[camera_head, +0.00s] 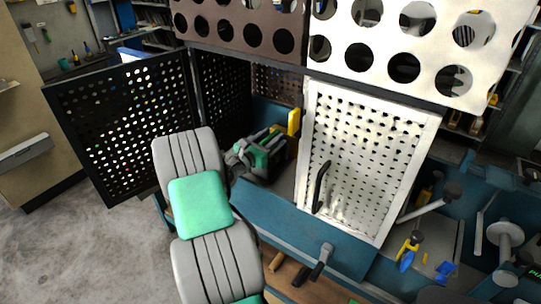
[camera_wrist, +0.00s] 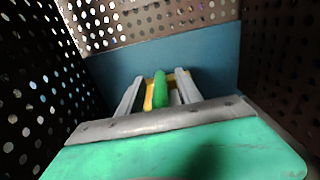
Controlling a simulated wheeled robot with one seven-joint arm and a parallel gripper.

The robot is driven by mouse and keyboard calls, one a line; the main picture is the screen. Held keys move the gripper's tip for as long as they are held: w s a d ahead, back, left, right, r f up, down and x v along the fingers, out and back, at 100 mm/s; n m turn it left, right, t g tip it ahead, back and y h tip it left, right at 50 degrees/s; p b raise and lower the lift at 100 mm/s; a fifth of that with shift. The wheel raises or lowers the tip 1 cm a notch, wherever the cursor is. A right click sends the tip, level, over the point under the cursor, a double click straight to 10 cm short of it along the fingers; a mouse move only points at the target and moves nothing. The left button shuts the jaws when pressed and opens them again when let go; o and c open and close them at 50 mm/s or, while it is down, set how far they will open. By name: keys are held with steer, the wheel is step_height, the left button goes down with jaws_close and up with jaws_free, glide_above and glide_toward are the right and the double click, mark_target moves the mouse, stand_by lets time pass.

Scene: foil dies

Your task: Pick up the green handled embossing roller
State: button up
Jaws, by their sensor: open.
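The green handled embossing roller (camera_wrist: 160,90) shows in the wrist view as a rounded green handle with yellow parts beside and behind it. My gripper (camera_wrist: 160,77) is open, with one grey finger on each side of the green handle. I cannot tell whether either finger touches it. The far end of the roller is hidden. In the head view my gripper (camera_head: 274,138) reaches inside the cabinet, close to an upright yellow piece (camera_head: 293,122). The roller cannot be made out clearly there.
A black perforated door (camera_head: 120,125) stands open at left and a white perforated door (camera_head: 350,150) at right, flanking my arm. A blue back wall (camera_wrist: 215,55) closes the space behind the roller. Panels with large holes (camera_head: 405,67) hang above. Tools lie at lower right.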

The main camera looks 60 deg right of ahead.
steer(key=shift+c, duration=0.4)
jaws_close()
stand_by(0.8)
steer(key=shift+r, duration=0.15)
